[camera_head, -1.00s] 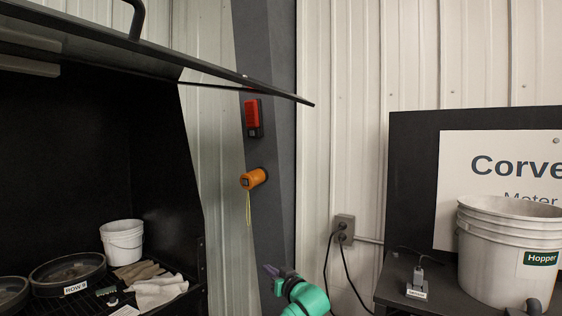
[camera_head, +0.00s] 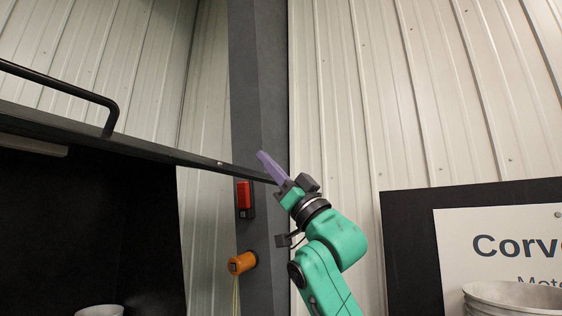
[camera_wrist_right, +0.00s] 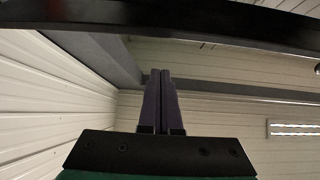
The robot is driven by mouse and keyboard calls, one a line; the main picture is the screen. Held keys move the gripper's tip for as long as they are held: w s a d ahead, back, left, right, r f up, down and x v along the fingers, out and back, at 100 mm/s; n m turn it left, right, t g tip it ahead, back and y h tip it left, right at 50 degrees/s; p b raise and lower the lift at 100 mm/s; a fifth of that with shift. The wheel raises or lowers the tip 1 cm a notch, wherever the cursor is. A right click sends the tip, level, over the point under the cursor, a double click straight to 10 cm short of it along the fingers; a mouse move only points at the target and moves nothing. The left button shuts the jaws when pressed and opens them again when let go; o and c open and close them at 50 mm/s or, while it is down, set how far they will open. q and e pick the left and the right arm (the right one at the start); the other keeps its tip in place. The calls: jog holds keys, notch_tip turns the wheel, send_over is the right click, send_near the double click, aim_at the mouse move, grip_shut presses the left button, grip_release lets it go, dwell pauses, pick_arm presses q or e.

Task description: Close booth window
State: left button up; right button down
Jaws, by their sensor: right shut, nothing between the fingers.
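The booth window (camera_head: 175,154) is a dark framed panel, raised and seen nearly edge-on at the left of the head view. Its black bar handle (camera_head: 65,89) stands up from it. My right gripper (camera_head: 262,154) is shut and empty, its purple fingers pointing up and left beside the panel's right end. Whether it touches the panel, I cannot tell. In the right wrist view the closed fingers (camera_wrist_right: 161,74) point toward a dark bar (camera_wrist_right: 170,26) across the top, with a gap in the picture. My left gripper is not in view.
A grey post (camera_head: 262,90) stands behind my right gripper, carrying a red device (camera_head: 244,199) and an orange cylinder (camera_head: 242,263). A dark board with a white sign (camera_head: 480,240) and a bucket (camera_head: 510,300) are at the right. The dark booth opening (camera_head: 100,230) is below the window.

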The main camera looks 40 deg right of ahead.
aim_at(257, 175)
jog(key=w+f, duration=0.2)
jog(key=w, duration=0.1)
jog(key=shift+w+a+f, duration=0.1)
jog(key=shift+a+f, duration=0.05)
jog(key=shift+a, duration=0.25)
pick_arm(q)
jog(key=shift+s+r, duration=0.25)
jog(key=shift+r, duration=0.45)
pick_arm(e)
jog(key=shift+s, duration=0.25)
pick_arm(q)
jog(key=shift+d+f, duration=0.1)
